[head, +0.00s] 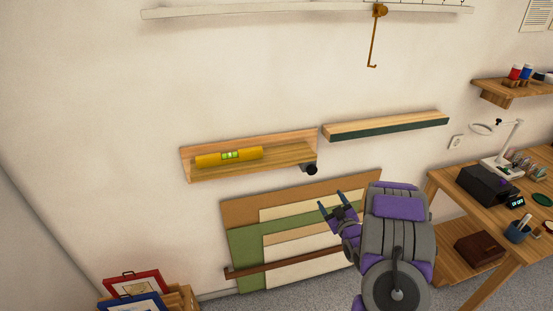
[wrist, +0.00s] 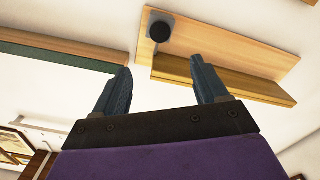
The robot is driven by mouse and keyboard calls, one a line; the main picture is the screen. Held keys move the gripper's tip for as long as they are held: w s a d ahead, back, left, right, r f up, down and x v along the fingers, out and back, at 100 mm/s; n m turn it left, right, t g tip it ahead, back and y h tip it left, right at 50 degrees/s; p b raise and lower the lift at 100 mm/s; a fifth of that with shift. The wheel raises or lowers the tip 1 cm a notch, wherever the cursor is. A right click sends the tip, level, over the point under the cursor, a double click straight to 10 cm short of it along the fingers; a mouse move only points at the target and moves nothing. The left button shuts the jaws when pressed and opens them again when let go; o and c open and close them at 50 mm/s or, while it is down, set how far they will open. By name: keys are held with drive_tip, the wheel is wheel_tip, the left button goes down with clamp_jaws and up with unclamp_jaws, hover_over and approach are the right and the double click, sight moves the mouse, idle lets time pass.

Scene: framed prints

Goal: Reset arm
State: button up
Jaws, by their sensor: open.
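My gripper (head: 331,202) is open and empty, its two dark fingers apart, in front of the leaning boards in the head view. In the wrist view my gripper (wrist: 160,82) also shows nothing between its fingers. A wooden shelf (head: 282,157) on the wall is up and left of it, and carries a yellow spirit level (head: 228,157). A dark round knob (head: 311,169) sits at the shelf's right end. The shelf shows in the wrist view (wrist: 225,55) beyond the fingers, apart from them, with the knob (wrist: 160,31).
A green-edged shelf (head: 387,126) is on the wall to the right. Large boards (head: 247,250) lean below behind a brown rail (head: 290,262). A workbench (head: 450,184) with a black box (head: 487,185) and lamp stands right. Framed prints (head: 133,287) are in a crate at lower left.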

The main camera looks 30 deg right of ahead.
drive_tip(key=s+a+r+m+g, duration=0.1)
drive_tip(key=s+a+r+g, duration=0.1)
drive_tip(key=a+r+g, duration=0.45)
drive_tip(key=s+a+r+m+g, duration=0.1)
drive_tip(key=s+a+r+g, duration=0.25)
drive_tip(key=a, duration=0.55)
drive_tip(key=s+a+r+g+y, duration=0.2)
drive_tip(key=s+a+r+g, duration=0.1)
drive_tip(key=s+a, duration=0.8)
drive_tip(key=s+a+r+g+y, duration=0.2)
drive_tip(key=s+a+g, duration=0.4)
drive_tip(key=s+a, duration=0.6)
drive_tip(key=s+r, duration=0.1)
drive_tip(key=s, duration=0.6)
drive_tip(key=shift+a+r, duration=0.15)
drive_tip(key=shift+a, duration=0.1)
drive_tip(key=shift+w, duration=0.1)
